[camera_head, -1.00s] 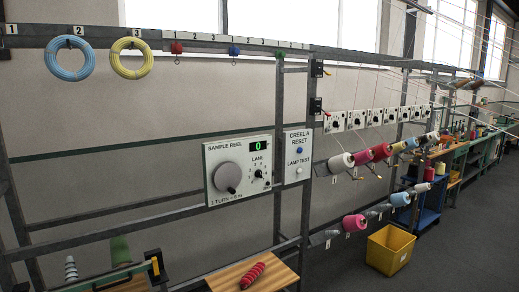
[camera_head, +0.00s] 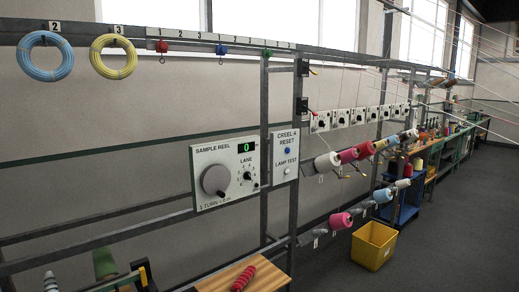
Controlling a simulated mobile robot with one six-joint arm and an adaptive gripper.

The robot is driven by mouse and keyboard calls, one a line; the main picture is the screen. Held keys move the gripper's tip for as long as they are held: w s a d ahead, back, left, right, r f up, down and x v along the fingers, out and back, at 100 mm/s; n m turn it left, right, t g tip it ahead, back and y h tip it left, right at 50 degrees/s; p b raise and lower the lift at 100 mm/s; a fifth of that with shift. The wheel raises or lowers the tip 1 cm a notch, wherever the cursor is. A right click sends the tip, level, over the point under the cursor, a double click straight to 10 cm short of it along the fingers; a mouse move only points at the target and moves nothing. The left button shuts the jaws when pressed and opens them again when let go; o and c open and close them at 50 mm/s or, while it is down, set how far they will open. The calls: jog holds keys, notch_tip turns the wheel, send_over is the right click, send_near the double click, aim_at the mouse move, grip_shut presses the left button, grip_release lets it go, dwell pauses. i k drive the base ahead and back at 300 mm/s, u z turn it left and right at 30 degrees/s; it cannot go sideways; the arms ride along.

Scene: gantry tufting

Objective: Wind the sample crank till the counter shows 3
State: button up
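The sample reel panel (camera_head: 205,197) is a pale box on the grey gantry frame, left of centre in the head view. Its crank (camera_head: 214,179) is a round grey disc with a dark knob (camera_head: 221,193) at its lower right. The green counter (camera_head: 246,147) at the panel's upper right reads 0. A small lane selector knob (camera_head: 247,176) sits below the counter. My gripper is not in view.
Beside the panel is a creel reset box (camera_head: 286,140) with a blue button and a white one. Yarn cones (camera_head: 348,156) stick out on the right. A yellow bin (camera_head: 374,246) stands on clear floor.

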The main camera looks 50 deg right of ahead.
aim_at(216, 178)
jog(key=z, duration=1.45)
jog(key=i, duration=0.95)
jog(key=u, duration=0.7)
